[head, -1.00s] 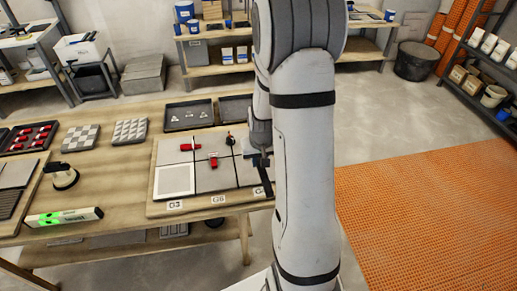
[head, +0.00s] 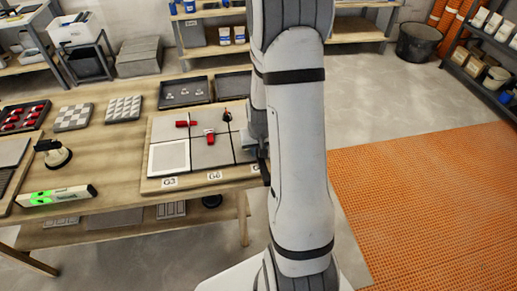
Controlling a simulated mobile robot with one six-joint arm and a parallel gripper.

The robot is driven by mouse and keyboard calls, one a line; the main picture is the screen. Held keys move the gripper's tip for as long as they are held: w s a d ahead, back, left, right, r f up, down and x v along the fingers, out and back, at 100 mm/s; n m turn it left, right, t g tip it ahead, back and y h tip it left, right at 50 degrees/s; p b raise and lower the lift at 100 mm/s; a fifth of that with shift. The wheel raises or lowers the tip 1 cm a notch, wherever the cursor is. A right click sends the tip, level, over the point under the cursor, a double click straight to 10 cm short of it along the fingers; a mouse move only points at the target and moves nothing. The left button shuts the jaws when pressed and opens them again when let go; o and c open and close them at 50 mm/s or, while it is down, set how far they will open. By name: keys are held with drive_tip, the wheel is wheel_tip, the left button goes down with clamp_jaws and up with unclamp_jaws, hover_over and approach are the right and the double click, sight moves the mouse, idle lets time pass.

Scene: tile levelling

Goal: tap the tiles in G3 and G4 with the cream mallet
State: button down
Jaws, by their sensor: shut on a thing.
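The tile board (head: 206,182) lies on the table, with labels G3 (head: 169,182) and G6 (head: 214,175) along its front edge. A third label at the right is partly covered by my arm. Above the G3 label is a pale tile with a white border (head: 168,157); the other tiles are grey. I see no G4 label. My gripper (head: 262,160) is at the board's right edge, largely hidden behind my arm. It is shut on a narrow dark thing pointing downward; I cannot tell whether this is the cream mallet. No mallet head is clearly visible.
Two red pieces (head: 210,136) and a small dark upright piece (head: 227,115) stand on the board. A black-handled cream tool (head: 55,153) and a green-and-white level (head: 57,195) lie at left. Dark trays (head: 185,94) lie behind. Orange matting (head: 430,185) covers the floor at right.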

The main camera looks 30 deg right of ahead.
wheel_tip(320, 180, up, 4)
drive_tip(key=shift+f+p, duration=0.1)
drive_tip(key=shift+p, duration=0.75)
drive_tip(key=shift+f, duration=0.1)
wheel_tip(320, 180, down, 5)
drive_tip(key=b, duration=0.4)
drive_tip(key=shift+b, duration=0.35)
wheel_tip(320, 180, up, 5)
drive_tip(key=p, duration=0.3)
drive_tip(key=shift+r, duration=0.2)
drive_tip(key=shift+f, duration=0.1)
